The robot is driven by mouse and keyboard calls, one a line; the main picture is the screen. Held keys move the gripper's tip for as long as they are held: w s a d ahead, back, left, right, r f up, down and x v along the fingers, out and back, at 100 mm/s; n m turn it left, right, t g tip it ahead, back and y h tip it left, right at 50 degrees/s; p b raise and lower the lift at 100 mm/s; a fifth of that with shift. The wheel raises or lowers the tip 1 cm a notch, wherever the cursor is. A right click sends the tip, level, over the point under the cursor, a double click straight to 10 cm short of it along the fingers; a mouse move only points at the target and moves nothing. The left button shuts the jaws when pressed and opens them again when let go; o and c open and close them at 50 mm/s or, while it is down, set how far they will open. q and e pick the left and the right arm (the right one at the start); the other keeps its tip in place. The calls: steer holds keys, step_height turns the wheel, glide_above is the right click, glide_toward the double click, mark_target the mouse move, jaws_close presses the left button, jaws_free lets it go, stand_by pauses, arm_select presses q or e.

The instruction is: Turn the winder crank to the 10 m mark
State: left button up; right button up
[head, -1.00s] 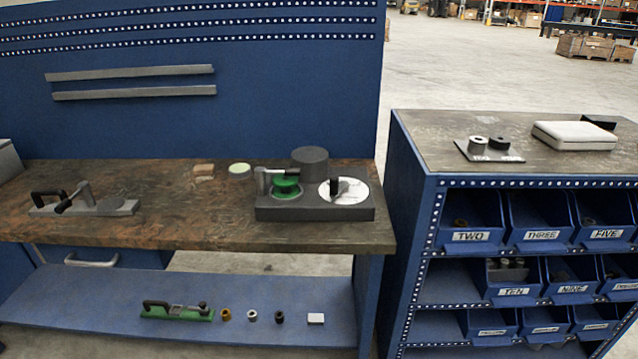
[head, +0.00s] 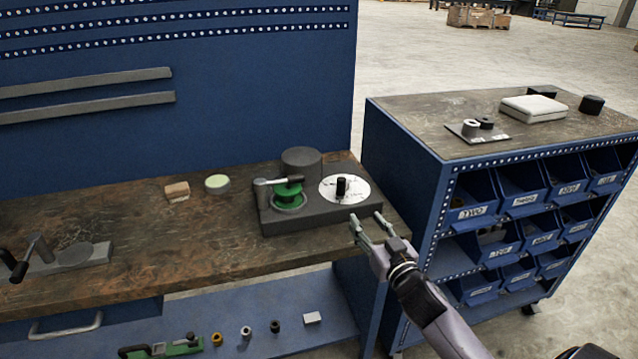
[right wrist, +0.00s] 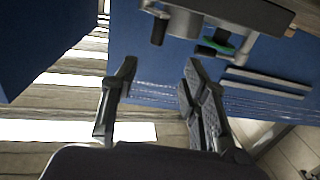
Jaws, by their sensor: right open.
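The winder (head: 310,212) is a dark grey block at the right end of the workbench. It carries a green spool (head: 288,192) with a grey arm over it, and a white dial disc (head: 352,189) with small dark marks. The crank handle (head: 342,187) is a black upright knob on the disc. The marks are too small to read. My right gripper (head: 368,221) is open and empty, just right of and in front of the winder, apart from the crank. In the right wrist view the black crank handle (right wrist: 159,30) shows above the open fingers. My left gripper is not in view.
The workbench (head: 150,240) holds a tan block (head: 177,191), a pale round disc (head: 217,183) and a grey fixture (head: 70,257) at left. A blue bin cabinet (head: 412,165) stands close on the right. Small parts lie on the lower shelf (head: 345,330).

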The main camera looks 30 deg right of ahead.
mark_target(343, 188)
steer(key=w+d, duration=0.1)
steer(key=w, duration=0.4)
steer(key=w+d+p, duration=0.1)
steer(key=w, duration=0.5)
steer(key=w+d, duration=0.1)
steer(key=w, duration=0.4)
steer(key=shift+w+d+f, duration=0.1)
steer(key=shift+w+d, duration=0.05)
steer(key=shift+w, duration=0.25)
steer(key=shift+c, duration=0.5)
jaws_close()
